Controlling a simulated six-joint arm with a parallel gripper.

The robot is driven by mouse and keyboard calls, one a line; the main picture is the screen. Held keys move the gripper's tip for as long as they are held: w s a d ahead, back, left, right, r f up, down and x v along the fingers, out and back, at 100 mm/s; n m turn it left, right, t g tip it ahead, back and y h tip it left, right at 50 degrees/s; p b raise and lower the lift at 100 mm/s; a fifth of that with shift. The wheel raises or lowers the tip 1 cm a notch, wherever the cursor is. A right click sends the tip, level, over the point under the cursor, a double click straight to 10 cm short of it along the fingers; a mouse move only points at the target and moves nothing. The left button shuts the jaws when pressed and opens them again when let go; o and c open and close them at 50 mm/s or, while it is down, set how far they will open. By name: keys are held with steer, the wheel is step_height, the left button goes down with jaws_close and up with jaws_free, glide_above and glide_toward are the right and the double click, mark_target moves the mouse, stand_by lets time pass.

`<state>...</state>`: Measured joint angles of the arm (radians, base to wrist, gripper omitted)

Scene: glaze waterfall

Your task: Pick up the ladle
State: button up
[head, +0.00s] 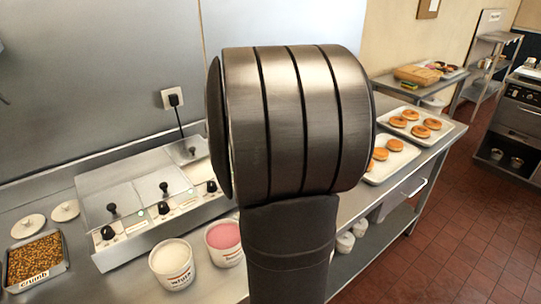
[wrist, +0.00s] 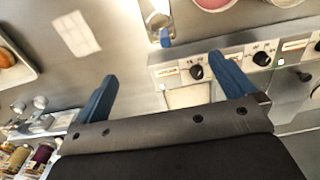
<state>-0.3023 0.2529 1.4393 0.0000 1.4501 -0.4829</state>
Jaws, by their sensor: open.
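My gripper (wrist: 162,68) shows in the wrist view with its two blue fingers spread wide and nothing between them. A small metallic piece with a blue end (wrist: 165,37), at the top middle of the wrist view, may be part of the ladle. It lies beyond the fingertips, apart from them, and is cut off by the frame edge. I cannot make out its full shape. In the head view my own arm covers the middle of the counter, and no ladle can be made out there. The gripper itself is hidden in that view.
The steel warmer (head: 137,196) with black knobs stands at the counter's back. White tub (head: 172,265) and pink-filled tub (head: 224,240) stand before it. A tray of crunch (head: 35,262) is at far left. Donut trays (head: 437,138) are at right. Bottles (wrist: 40,158) show at lower left.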

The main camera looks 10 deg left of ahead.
steer(key=shift+c, duration=0.2)
steer(key=c, duration=1.2)
step_height(320, 180, up, 5)
steer(key=shift+c, duration=0.2)
steer(key=f, duration=1.7)
steer(key=shift+s+a+f, duration=0.15)
steer(key=shift+s+a, duration=0.15)
